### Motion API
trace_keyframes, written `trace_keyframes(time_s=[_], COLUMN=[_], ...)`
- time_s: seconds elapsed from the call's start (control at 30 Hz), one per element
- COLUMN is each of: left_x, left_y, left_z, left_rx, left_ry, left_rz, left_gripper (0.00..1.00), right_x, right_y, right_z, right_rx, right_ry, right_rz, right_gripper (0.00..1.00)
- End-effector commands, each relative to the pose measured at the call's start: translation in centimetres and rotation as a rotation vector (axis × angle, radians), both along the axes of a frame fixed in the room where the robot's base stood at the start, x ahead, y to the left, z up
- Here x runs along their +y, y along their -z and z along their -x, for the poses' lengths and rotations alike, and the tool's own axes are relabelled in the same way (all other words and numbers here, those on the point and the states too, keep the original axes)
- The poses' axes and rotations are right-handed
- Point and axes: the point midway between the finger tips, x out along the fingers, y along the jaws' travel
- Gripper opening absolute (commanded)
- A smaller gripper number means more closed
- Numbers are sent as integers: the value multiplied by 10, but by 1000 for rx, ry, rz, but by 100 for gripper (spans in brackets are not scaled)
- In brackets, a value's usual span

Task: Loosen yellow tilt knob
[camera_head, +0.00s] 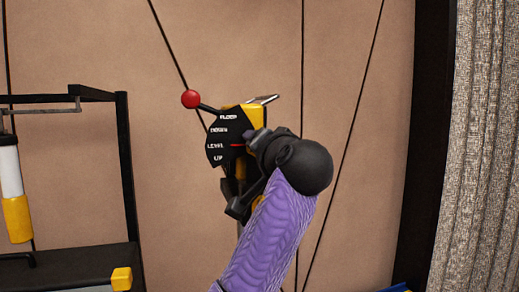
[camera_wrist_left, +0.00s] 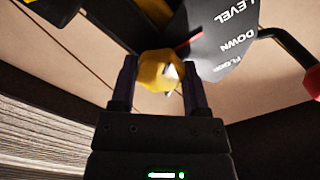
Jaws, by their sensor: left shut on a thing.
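The yellow tilt knob (camera_wrist_left: 153,72) sits between the two dark fingers of my left gripper (camera_wrist_left: 160,84) in the left wrist view, with a finger on each side. The gripper is shut on it. In the head view my left gripper (camera_head: 250,138) reaches in at the tilt dial, and my wrist largely hides the knob there. The black dial plate (camera_head: 221,145) reads FLOOR, DOWN, LEVEL and UP. Its red pointer (camera_head: 237,145) lies at LEVEL; it also shows in the left wrist view (camera_wrist_left: 189,39). My right gripper is in neither view.
A red ball (camera_head: 191,98) on a black lever sticks out left of the dial. A black frame (camera_head: 126,165) with a white and yellow cylinder (camera_head: 14,190) stands at the left. Thin dark cables run down the tan wall. A grey textured curtain (camera_head: 475,150) hangs at the right.

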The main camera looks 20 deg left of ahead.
Motion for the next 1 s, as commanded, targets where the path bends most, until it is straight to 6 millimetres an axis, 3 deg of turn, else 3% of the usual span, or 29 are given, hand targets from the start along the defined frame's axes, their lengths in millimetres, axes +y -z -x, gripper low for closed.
trace_keyframes(time_s=[0.67,0.7,0.83,1.0], left_x=[0,0,0,0], left_y=[2,2,2,1], left_z=[0,0,0,0], left_rx=[-22,-23,-24,-26], left_ry=[-1,-1,-1,0], left_rz=[47,46,45,44], left_gripper=[1,66,94,95], right_x=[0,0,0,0], right_y=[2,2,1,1], right_z=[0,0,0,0], right_rx=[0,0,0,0], right_ry=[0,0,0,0], right_rz=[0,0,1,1], right_gripper=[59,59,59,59])
